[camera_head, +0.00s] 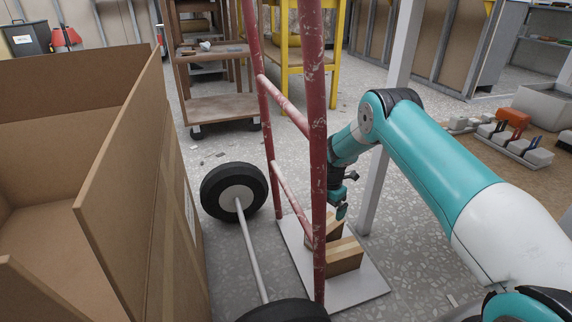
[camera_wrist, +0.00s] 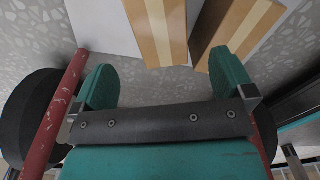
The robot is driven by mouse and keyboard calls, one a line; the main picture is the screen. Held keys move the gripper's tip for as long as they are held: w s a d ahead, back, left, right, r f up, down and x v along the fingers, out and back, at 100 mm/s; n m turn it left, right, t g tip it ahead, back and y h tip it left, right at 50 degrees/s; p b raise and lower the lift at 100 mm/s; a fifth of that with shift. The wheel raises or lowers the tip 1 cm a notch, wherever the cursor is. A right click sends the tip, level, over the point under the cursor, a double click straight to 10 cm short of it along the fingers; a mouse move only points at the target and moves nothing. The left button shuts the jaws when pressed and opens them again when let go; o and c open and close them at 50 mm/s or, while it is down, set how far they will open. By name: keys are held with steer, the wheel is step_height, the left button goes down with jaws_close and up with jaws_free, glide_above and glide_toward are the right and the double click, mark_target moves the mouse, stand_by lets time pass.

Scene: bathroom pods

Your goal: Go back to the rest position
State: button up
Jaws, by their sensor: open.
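My gripper (camera_head: 341,205) hangs low, just right of the red post in the head view. In the wrist view my gripper (camera_wrist: 165,80) has its two teal fingers spread wide, with nothing held between them.
A red metal frame (camera_head: 314,140) stands close left of my gripper. A wheeled axle (camera_head: 250,245) and a large open cardboard box (camera_head: 135,190) lie further left. A grey post (camera_head: 378,170) is behind my arm. A brown cart (camera_head: 222,107) stands at the back.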

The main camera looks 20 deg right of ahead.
steer(key=s+a+r+m, duration=0.1)
steer(key=s+r+m, duration=0.25)
steer(key=r, duration=0.35)
steer(key=s+a+r+m+t, duration=0.1)
steer(key=s+a+r+m, duration=0.2)
steer(key=r, duration=0.4)
steer(key=s+r+m, duration=0.3)
steer(key=r+m, duration=0.2)
steer(key=r, duration=0.1)
steer(key=s+a+r+m+t, duration=0.1)
steer(key=s+r+m, duration=0.35)
steer(key=s, duration=0.45)
steer(key=s+a+r+m+t, duration=0.1)
steer(key=s+a+r+m, duration=0.1)
steer(key=s+r+m, duration=0.5)
steer(key=s+a+r+n+g+y+p, duration=0.1)
steer(key=s+a+r+n+p, duration=0.2)
steer(key=s+a+r+p, duration=0.4)
steer(key=s+a+r+n+g+y+p, duration=0.1)
steer(key=s+a+r+n+y+p, duration=0.15)
steer(key=r+p, duration=0.5)
steer(key=s+a+r+n+g+y+p, duration=0.1)
steer(key=s+a+r+n+p, duration=0.3)
steer(key=r, duration=0.6)
step_height(320, 180, up, 35)
steer(key=m+p, duration=0.2)
steer(key=p, duration=3.3)
steer(key=shift+w+a+p, duration=0.25)
steer(key=shift+a+p, duration=0.05)
steer(key=shift+p, duration=0.05)
